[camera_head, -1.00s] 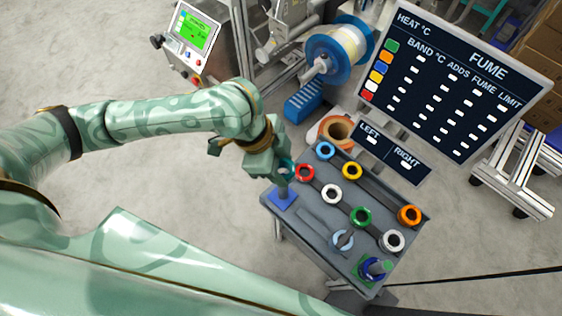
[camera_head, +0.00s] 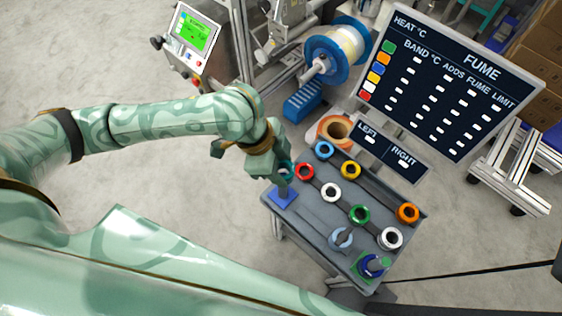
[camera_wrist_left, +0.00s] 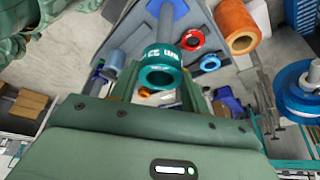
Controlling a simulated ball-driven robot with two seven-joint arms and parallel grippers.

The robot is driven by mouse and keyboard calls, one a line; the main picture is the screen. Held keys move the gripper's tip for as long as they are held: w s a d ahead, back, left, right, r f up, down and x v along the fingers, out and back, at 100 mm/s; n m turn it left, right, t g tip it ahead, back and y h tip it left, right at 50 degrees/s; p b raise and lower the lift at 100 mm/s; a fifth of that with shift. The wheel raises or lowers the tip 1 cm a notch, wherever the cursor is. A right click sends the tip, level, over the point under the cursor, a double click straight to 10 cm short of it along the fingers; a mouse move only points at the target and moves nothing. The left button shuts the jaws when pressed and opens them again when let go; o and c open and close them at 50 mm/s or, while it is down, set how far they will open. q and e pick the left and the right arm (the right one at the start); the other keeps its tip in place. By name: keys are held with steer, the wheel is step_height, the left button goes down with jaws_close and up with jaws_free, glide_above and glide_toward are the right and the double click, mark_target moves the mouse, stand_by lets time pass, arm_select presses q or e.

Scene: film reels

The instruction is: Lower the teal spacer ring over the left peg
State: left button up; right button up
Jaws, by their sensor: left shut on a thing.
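My left gripper (camera_head: 284,170) is shut on the teal spacer ring (camera_head: 287,174), which also shows in the left wrist view (camera_wrist_left: 160,73) between the fingers. The grey left peg (camera_head: 283,188) stands on a blue square base (camera_head: 283,199) at the table's left corner. The ring is at the peg's upper end. In the left wrist view the peg (camera_wrist_left: 166,22) runs from its base to behind the ring; I cannot tell if its tip is inside the hole. My right gripper is not in view.
The grey table (camera_head: 310,222) holds several coloured rings, with a red ring (camera_head: 305,172) close beside my left gripper. A second peg (camera_head: 373,265) on a green base stands at the near right corner. A LEFT/RIGHT sign (camera_head: 388,150) stands behind.

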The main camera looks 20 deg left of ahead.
arm_select(q)
steer(key=shift+f, duration=0.35)
steer(key=shift+f, duration=0.3)
steer(key=shift+f, duration=0.3)
steer(key=shift+f, duration=0.25)
stand_by(0.5)
steer(key=shift+f, duration=0.7)
steer(key=shift+f, duration=0.15)
steer(key=shift+f, duration=0.25)
steer(key=shift+f+b, duration=0.45)
steer(key=shift+f, duration=0.6)
